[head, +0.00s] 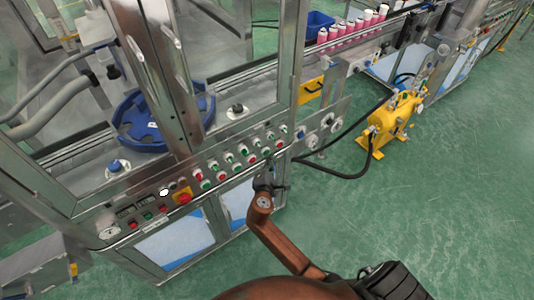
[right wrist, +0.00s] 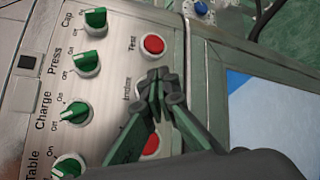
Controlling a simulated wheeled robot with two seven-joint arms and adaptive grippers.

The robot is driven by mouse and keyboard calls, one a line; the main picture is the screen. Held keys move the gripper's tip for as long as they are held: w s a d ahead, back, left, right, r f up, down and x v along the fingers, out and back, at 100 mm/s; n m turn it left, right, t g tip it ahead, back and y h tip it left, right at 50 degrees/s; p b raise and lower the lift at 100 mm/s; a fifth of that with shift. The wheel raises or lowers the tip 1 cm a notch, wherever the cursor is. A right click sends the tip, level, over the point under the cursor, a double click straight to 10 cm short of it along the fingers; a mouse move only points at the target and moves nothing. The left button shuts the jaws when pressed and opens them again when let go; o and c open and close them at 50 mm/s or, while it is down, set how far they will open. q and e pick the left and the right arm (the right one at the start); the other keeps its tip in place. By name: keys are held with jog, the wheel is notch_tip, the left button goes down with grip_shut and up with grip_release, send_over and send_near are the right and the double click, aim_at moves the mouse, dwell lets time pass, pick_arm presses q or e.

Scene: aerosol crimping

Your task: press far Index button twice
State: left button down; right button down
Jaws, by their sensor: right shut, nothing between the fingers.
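The control panel (right wrist: 118,30) carries a red button (right wrist: 153,45) labelled Test. Below it is a label that reads Index (right wrist: 128,90), partly covered. The button beside that label is hidden behind my right gripper (right wrist: 158,84). Another red button (right wrist: 151,146) shows partly behind the fingers. My right gripper is shut and empty, its tips over the panel beside the Index label; I cannot tell whether they touch. In the head view, my right gripper (head: 267,184) is in front of the right part of the button panel (head: 222,180). My left gripper is not in view.
Green knobs labelled Cap (right wrist: 95,20), Press (right wrist: 88,63), Charge (right wrist: 76,114) and Table (right wrist: 68,167) line the panel. A red emergency stop (head: 183,198) sits further left. A yellow machine (head: 392,125) with a black hose stands right; green floor there is open.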

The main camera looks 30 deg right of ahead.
jog(key=shift+w, duration=0.1)
dwell(0.6)
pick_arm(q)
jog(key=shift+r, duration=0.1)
pick_arm(e)
jog(key=shift+w, duration=0.35)
jog(key=shift+w+a, duration=0.1)
jog(key=shift+w, duration=0.3)
dwell(0.4)
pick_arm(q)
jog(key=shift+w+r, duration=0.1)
pick_arm(e)
jog(key=shift+s, duration=0.1)
pick_arm(q)
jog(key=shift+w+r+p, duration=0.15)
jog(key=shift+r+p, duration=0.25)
jog(key=shift+p, duration=0.2)
pick_arm(e)
jog(key=shift+s, duration=0.75)
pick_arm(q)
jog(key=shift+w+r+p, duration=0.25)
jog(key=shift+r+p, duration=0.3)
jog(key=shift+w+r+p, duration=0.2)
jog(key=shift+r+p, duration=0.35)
pick_arm(e)
jog(key=s, duration=0.5)
jog(key=shift+d, duration=0.25)
